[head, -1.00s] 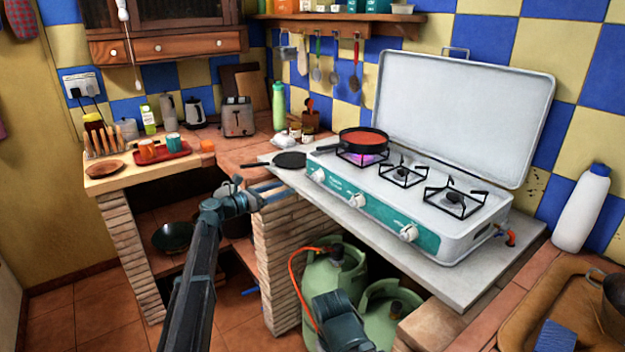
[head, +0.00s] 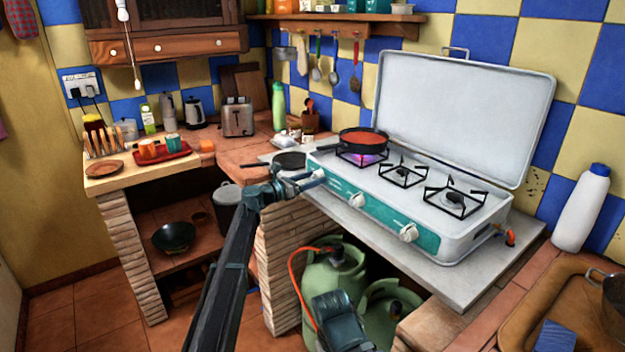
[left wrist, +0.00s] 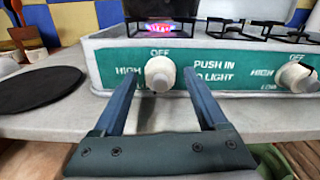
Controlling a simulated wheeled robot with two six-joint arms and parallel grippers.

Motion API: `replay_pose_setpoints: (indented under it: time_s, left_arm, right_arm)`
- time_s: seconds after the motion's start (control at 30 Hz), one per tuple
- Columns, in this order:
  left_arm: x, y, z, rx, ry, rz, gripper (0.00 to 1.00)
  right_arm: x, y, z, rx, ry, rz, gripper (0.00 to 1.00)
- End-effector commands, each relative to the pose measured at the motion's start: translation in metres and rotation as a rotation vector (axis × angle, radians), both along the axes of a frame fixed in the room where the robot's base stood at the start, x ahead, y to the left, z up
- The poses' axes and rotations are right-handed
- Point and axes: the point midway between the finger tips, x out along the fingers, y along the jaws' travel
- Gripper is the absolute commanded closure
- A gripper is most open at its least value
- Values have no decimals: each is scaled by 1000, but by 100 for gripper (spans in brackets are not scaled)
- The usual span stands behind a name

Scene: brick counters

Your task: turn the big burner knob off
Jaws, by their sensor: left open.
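The stove (head: 470,230) has a green front panel with several white knobs. The leftmost knob (left wrist: 160,73) is in front of the lit left burner (left wrist: 158,27). Its panel is marked OFF above and HIGH at left. The burner's pink-purple flame (head: 362,158) shows under a red-filled pan (head: 364,138). My left gripper (left wrist: 160,80) is open, with one finger on each side of the leftmost knob. I cannot tell whether the fingers touch it. In the head view the left gripper (head: 312,180) is at the stove's left front corner and partly covers that knob.
A flat dark pan (head: 289,160) lies on the counter left of the stove. The middle knob (head: 357,200) and right knob (head: 409,233) stand along the same panel. Green gas bottles (head: 335,280) with an orange hose stand below the counter (head: 440,275).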

Motion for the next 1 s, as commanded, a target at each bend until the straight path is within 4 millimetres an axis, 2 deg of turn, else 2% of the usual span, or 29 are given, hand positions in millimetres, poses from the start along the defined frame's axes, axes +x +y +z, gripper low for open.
replay_pose_setpoints:
  time_s: [0.13,0.53,1.0]
  left_arm:
    - [0,0,0,0,0,0,27]
    - [0,0,0,0,0,0,99]
    - [0,0,0,61,-83,0,100]
  right_arm:
    - [0,0,0,0,0,0,50]
    - [0,0,0,0,0,0,50]
    - [0,0,0,0,0,0,50]
